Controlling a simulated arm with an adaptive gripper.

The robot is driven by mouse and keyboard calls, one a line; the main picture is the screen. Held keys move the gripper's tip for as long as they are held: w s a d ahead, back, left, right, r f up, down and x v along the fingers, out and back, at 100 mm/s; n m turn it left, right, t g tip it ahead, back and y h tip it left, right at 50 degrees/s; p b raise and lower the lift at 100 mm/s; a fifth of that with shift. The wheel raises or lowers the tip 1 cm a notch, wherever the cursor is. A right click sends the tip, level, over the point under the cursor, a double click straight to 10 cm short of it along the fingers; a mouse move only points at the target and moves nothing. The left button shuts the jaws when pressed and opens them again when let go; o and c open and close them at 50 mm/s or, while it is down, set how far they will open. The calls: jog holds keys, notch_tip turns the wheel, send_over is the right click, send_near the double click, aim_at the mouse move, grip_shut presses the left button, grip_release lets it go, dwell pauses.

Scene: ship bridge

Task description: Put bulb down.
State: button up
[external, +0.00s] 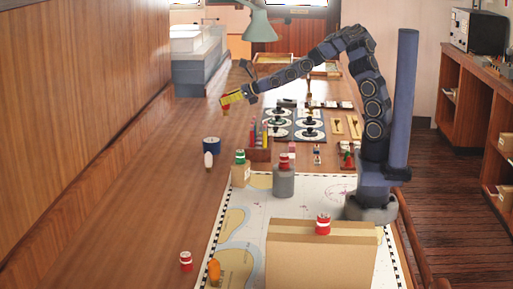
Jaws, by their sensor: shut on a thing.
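My gripper (241,95) is held out over the left part of the long wooden table, at the end of my outstretched arm. It is shut on a small yellow thing with red marks (231,99), which I take to be the bulb. It is too small to make out a bulb shape, and part of it is hidden by the gripper. The held thing appears to be above the table top, apart from other things.
A blue roll (211,144) and a white piece (208,160) stand on the left. A pencil holder (259,154), a grey cylinder (283,182) and a cardboard box (320,262) are nearer. A green lamp (258,25) hangs above. The table's left strip has free room.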

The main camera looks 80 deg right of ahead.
jog(key=shift+d+m+h, duration=0.7)
jog(key=shift+d+h, duration=0.1)
jog(key=shift+d, duration=0.7)
jog(key=m+g+h, duration=0.1)
jog(key=m+h, duration=0.2)
jog(key=h, duration=0.1)
send_over(212, 140)
jog(key=f, duration=1.1)
jog(key=shift+s+f, duration=0.2)
jog(key=shift+w+d+f, duration=0.2)
jog(key=shift+f, duration=1.75)
jog(key=shift+a+f, duration=0.1)
jog(key=o, duration=0.8)
